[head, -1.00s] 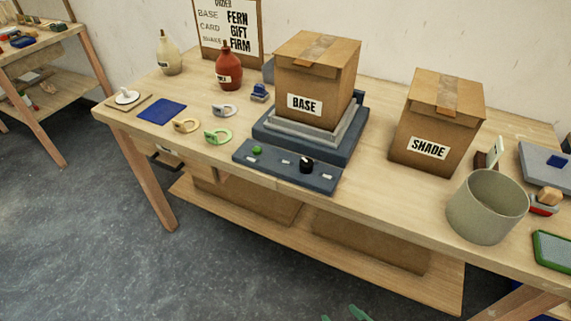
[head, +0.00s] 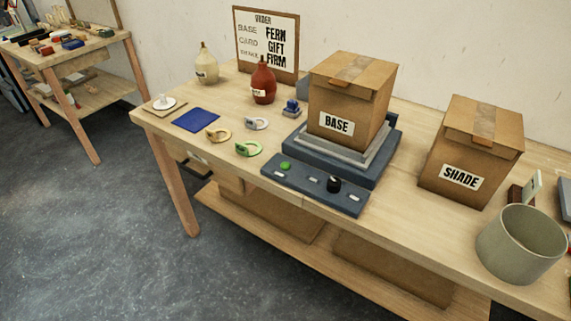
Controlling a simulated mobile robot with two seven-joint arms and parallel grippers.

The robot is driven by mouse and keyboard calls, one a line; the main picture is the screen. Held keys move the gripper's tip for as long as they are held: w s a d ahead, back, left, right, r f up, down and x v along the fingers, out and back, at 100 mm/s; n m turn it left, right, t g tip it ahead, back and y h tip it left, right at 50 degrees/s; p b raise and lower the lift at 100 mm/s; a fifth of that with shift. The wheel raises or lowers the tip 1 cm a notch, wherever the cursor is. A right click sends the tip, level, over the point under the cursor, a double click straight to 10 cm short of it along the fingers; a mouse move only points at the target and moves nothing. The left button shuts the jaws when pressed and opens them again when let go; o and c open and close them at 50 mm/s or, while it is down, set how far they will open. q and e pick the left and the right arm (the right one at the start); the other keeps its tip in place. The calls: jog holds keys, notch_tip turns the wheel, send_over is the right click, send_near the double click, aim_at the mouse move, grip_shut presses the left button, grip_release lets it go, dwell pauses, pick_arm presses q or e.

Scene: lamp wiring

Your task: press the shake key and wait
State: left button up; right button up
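A dark blue control panel (head: 314,184) lies at the front edge of the workbench in the head view. It carries a green key (head: 286,166), a black knob (head: 334,184) and small white labels too small to read. I cannot tell which control is the shake key. Behind the panel is a stepped blue-grey platform (head: 375,172). A closed cardboard box marked BASE (head: 350,105) stands upright on it. A second box marked SHADE (head: 472,150) stands on the bench to the right. Neither of my grippers is in view.
A grey-green bin (head: 521,244) stands at the right front. Left of the platform are a red bottle (head: 263,82), a cream bottle (head: 206,66), a blue pad (head: 196,120) and several ring-shaped tags. An order board (head: 266,42) stands behind. A second table (head: 75,50) is at far left.

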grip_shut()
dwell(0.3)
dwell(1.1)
